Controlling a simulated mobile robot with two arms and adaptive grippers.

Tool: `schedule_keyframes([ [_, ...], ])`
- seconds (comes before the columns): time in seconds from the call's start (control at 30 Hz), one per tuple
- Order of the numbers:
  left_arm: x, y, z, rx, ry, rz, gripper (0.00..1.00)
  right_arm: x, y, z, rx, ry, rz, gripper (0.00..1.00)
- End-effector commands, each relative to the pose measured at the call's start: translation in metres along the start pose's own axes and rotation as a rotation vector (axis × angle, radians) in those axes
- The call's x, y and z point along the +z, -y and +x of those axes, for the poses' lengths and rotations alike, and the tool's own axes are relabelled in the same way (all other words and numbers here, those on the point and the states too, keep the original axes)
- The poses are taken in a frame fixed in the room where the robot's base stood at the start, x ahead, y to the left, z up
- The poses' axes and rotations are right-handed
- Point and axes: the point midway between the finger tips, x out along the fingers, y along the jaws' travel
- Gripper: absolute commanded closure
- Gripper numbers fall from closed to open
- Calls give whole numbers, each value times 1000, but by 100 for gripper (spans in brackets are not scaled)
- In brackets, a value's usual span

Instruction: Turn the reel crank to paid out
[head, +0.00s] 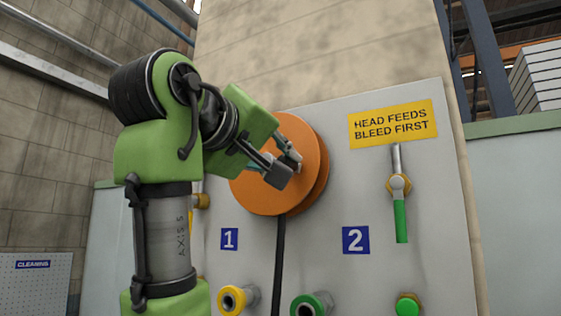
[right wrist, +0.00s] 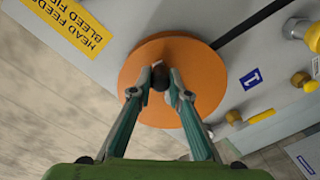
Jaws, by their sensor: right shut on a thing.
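The orange reel (head: 265,201) is mounted on the upright grey panel, and a black hose (head: 279,262) hangs from it. It fills the middle of the right wrist view (right wrist: 138,62). My right gripper (head: 291,160) is at the reel's face. In the right wrist view my right gripper (right wrist: 160,80) has its two fingertips closed around a small dark knob, the crank's handle (right wrist: 159,77). The rest of the crank is hidden behind the fingers. My left gripper is not in view.
A yellow sign (head: 393,124) reads HEAD FEEDS BLEED FIRST. Below it is a valve with a green lever (head: 401,220). Number plates 1 (head: 229,239) and 2 (head: 355,240) and yellow (head: 232,299) and green (head: 309,305) ports sit below the reel.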

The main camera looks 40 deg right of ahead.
Motion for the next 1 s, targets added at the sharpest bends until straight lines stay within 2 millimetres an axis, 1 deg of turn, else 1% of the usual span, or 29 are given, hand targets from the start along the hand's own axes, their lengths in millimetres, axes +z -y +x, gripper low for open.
schedule_keyframes([
  [0.17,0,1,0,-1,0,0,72,0,0,1,-1,1,2,100],
  [0.2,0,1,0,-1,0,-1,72,0,0,1,-1,1,2,81],
  [0.27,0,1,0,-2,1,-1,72,0,0,1,0,1,2,66],
  [0.57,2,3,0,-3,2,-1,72,0,0,0,0,1,2,66],
  [0.67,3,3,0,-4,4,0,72,0,0,-4,0,0,2,66],
  [0.77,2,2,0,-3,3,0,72,-1,0,-15,0,-2,2,66],
  [0.87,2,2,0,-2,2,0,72,-1,0,-34,0,-3,3,66],
  [1.0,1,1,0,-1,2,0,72,0,0,-65,0,-3,2,66],
])
